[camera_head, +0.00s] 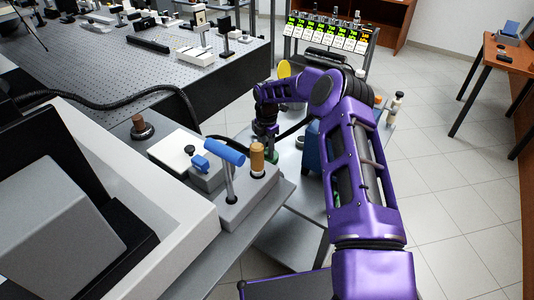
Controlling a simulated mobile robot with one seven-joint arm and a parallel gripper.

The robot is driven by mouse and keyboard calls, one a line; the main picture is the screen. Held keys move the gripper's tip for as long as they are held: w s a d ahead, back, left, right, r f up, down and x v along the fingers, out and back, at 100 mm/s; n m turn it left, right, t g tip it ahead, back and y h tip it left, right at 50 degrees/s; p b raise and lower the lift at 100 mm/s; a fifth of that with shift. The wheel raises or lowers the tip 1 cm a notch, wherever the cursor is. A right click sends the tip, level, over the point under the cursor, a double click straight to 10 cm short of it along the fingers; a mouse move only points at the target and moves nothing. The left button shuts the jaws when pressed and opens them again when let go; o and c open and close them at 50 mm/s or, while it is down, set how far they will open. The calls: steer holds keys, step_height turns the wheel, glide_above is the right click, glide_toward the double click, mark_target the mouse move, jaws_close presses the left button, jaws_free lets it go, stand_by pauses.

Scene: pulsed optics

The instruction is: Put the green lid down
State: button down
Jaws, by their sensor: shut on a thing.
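My purple arm reaches forward from the lower right, and my gripper (267,143) points down over the near side of a grey cart top (287,170). The fingers hide most of the lid. I cannot tell whether the lid touches the surface beneath it.
A grey block with a blue-handled lever (224,150) and an orange-brown cylinder (257,158) stands close left of my gripper. A blue container (311,148) is to the right, partly behind my arm. An optical table (140,70) stands at the back left.

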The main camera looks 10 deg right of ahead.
steer(key=shift+f, duration=0.85)
steer(key=shift+f, duration=0.15)
steer(key=c, duration=0.5)
jaws_free()
step_height(320, 180, up, 12)
steer(key=p, duration=0.1)
